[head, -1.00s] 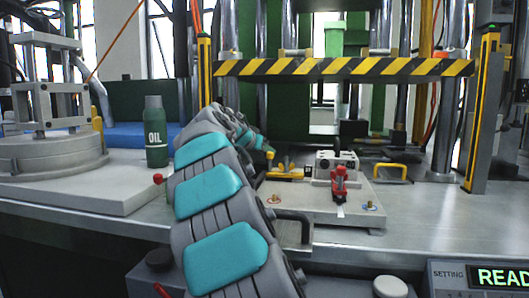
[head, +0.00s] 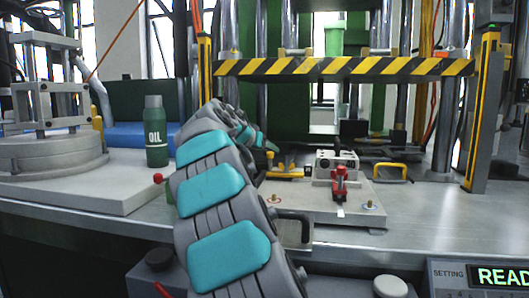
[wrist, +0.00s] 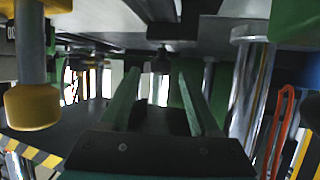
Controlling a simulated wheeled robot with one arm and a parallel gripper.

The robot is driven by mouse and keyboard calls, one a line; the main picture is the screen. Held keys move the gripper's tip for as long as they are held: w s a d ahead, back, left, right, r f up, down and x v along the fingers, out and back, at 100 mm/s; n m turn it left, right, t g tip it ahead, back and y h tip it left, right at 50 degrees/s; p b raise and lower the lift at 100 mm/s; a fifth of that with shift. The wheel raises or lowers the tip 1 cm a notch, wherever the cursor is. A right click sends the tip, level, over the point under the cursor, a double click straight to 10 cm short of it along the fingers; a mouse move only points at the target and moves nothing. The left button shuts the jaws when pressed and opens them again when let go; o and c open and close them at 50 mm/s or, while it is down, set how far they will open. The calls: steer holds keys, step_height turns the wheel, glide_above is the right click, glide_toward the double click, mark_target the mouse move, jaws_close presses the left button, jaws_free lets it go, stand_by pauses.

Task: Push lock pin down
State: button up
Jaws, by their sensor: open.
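A small metal mold block (head: 336,164) sits on the plate in the press, with a red toggle clamp (head: 340,184) at its front. A yellow clamp (head: 282,172) lies to its left. I cannot tell for sure which part is the lock pin. My gripper (head: 272,148) is just above and behind the yellow clamp in the head view, small and partly hidden by my arm. In the wrist view, which looks upside down, its two green fingers (wrist: 158,98) stand apart with nothing between them. A yellow-capped grey post (wrist: 32,105) shows beside them at the left.
A yellow-black striped bar (head: 345,67) crosses the press above the work area. A yellow handle (head: 391,170) is right of the block. A green oil bottle (head: 156,132) stands at the left. The bench (head: 435,205) is clear at the right.

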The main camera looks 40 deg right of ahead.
steer(key=shift+r, duration=1.3)
steer(key=s+a+r+b, duration=0.1)
steer(key=s+a, duration=0.7)
steer(key=s, duration=0.5)
steer(key=shift+s+a+r+b, duration=0.15)
steer(key=shift+s+r+b, duration=0.1)
steer(key=shift+s+b, duration=0.15)
